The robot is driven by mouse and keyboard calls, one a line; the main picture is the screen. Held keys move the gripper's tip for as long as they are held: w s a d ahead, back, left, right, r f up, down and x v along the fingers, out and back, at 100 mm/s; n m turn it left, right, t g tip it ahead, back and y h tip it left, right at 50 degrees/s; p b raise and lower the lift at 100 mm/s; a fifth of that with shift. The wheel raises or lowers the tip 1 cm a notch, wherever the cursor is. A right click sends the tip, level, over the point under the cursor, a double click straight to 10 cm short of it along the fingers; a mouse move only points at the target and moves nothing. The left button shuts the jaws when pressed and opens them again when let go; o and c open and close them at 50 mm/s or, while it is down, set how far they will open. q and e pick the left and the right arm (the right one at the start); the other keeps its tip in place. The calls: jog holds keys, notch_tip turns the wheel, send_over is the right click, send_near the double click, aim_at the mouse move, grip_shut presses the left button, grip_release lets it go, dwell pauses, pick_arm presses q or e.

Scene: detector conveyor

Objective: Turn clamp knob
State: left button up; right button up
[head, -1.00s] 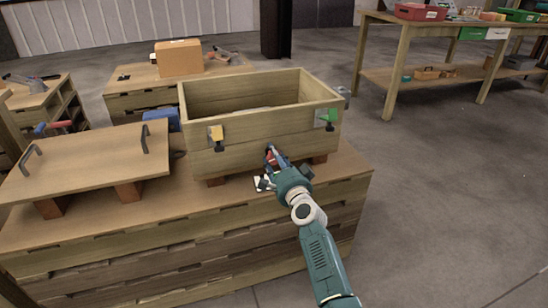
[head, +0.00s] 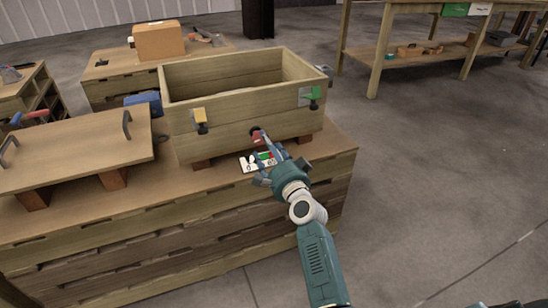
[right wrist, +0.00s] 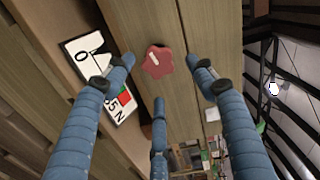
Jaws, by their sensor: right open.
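The red star-shaped clamp knob (head: 256,138) sits low on the front wall of a wooden crate (head: 235,122). It shows clearly in the right wrist view (right wrist: 158,62), with a pale line marking on its face. My right gripper (head: 272,160) is open in front of the knob. In the right wrist view its blue fingers (right wrist: 161,68) lie left, right and below the knob, with visible gaps and no grip on it. A white card (head: 252,163) with 0, S and N markings and a red-green patch lies by the knob. My left gripper is out of view.
A wooden lid (head: 75,160) with dark handles rests on blocks at left. A cardboard box (head: 158,42) is behind.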

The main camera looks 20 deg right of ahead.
aim_at(260, 138)
jog(key=s, duration=0.5)
jog(key=shift+s+d+r, duration=0.1)
jog(key=shift+s+d, duration=0.05)
jog(key=shift+s, duration=0.2)
dwell(0.6)
